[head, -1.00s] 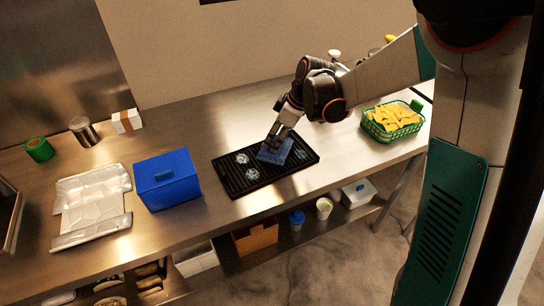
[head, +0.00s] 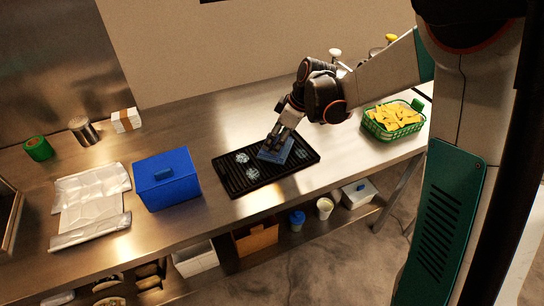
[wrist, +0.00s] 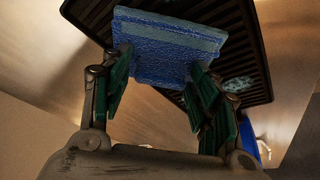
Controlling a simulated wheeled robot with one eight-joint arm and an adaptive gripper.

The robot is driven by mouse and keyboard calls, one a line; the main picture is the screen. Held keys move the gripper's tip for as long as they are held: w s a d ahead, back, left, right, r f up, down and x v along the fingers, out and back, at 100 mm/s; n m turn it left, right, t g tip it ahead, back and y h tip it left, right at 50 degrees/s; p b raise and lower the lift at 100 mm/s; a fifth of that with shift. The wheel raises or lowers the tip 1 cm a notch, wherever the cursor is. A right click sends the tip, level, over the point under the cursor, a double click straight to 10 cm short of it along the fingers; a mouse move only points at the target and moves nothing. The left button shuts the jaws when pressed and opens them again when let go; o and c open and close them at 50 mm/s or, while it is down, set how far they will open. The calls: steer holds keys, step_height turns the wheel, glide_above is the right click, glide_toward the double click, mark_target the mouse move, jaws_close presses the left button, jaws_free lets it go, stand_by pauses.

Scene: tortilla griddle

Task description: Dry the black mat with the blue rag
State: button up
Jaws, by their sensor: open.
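The black ridged mat (head: 228,180) lies on the steel counter, with two pale wet-looking patches on its left half and another at its right. The blue rag (head: 276,151) lies over the mat's middle, towards the back. My gripper (head: 279,138) is right above the rag, pointing down. In the wrist view my gripper (wrist: 160,70) has its fingers apart, one at each side of the rag (wrist: 165,40), which has a paler stripe. Whether the fingers touch the rag is unclear. The mat (wrist: 258,62) is behind the rag, with a patch at its right.
A blue box (head: 166,180) stands left of the mat, with crumpled silvery sheeting (head: 90,205) beyond it. A green basket of yellow chips (head: 392,121) is to the right. Green tape (head: 39,149), a metal can (head: 83,131) and a white box (head: 126,120) stand at back left.

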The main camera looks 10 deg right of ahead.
mark_target(277, 139)
steer(key=c, duration=1.2)
steer(key=shift+r+p, duration=1.7)
steer(key=shift+r, duration=0.75)
